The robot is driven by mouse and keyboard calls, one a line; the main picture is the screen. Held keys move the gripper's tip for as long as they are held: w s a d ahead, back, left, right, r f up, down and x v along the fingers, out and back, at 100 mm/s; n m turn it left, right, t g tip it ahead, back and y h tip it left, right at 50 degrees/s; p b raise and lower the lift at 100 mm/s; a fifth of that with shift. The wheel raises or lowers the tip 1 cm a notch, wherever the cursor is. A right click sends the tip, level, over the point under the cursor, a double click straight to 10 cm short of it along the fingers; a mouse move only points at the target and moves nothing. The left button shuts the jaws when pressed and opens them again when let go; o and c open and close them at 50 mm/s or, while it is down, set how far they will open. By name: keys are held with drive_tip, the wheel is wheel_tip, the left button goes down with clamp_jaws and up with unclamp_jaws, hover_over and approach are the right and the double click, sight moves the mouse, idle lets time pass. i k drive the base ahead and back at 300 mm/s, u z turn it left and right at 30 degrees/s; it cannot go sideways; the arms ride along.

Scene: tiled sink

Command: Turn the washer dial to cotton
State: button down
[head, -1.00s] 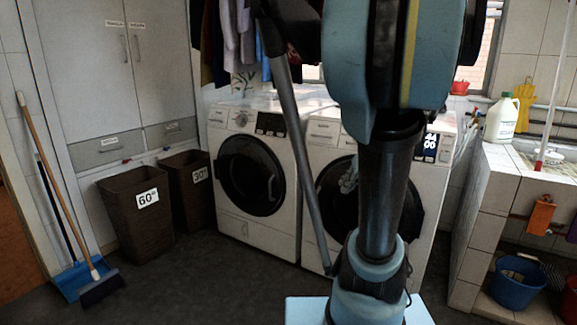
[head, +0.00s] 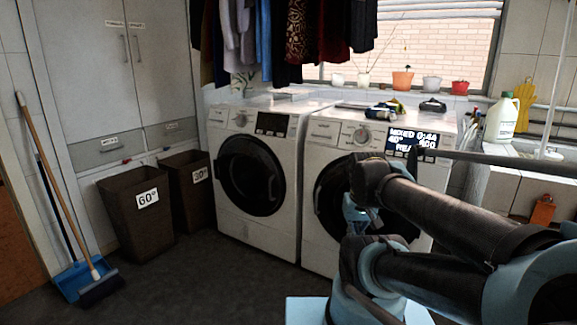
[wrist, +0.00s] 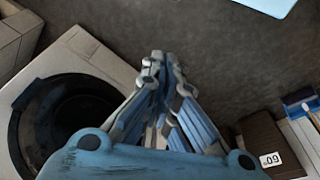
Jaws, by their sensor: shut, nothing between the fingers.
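Two white front-loading washers stand side by side in the head view. I cannot read the dial's setting. The left washer (head: 228,165) has its own dial (head: 241,120) and a dark display. My gripper (wrist: 162,68) is shut and empty in the wrist view, near a washer with a dark round door (wrist: 75,115) at the left. No dial shows clearly there.
Two brown baskets (head: 137,208) stand left of the washers, and a broom (head: 60,190) leans farther left. Clothes (head: 290,40) hang above the washers. Small items (head: 385,109) lie on the right washer's top. A tiled sink counter (head: 490,195) stands at the right.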

sight(362, 136)
drive_tip(key=z, duration=0.05)
drive_tip(key=k, duration=1)
drive_tip(key=u, duration=0.65)
drive_tip(key=i, duration=1)
